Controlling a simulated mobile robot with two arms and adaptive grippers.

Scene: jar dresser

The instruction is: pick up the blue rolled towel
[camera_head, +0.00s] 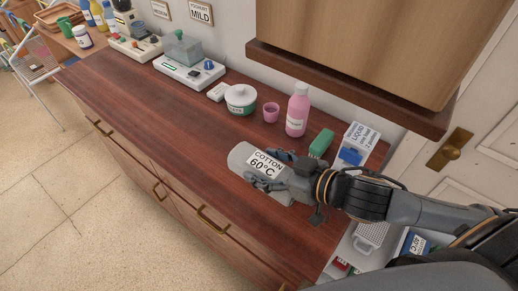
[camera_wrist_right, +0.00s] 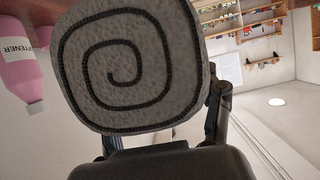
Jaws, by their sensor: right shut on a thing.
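A grey rolled towel (camera_head: 241,157) with a white label reading COTTON 60°C is at the front part of the dresser top in the head view. My right gripper (camera_head: 268,170) is shut on this grey roll, with fingers on either side of it. The roll's spiral end (camera_wrist_right: 125,75) fills much of the right wrist view. I cannot tell whether the roll touches the wood or is just above it. No blue rolled towel shows. My left gripper is not in view.
Behind the roll stand a pink bottle (camera_head: 297,112), a pink cup (camera_head: 271,112), a white jar (camera_head: 240,96), a green object (camera_head: 321,142) and a white box (camera_head: 356,143). A wooden cabinet (camera_head: 355,40) overhangs the back. The dresser top (camera_head: 150,108) is clear to the left.

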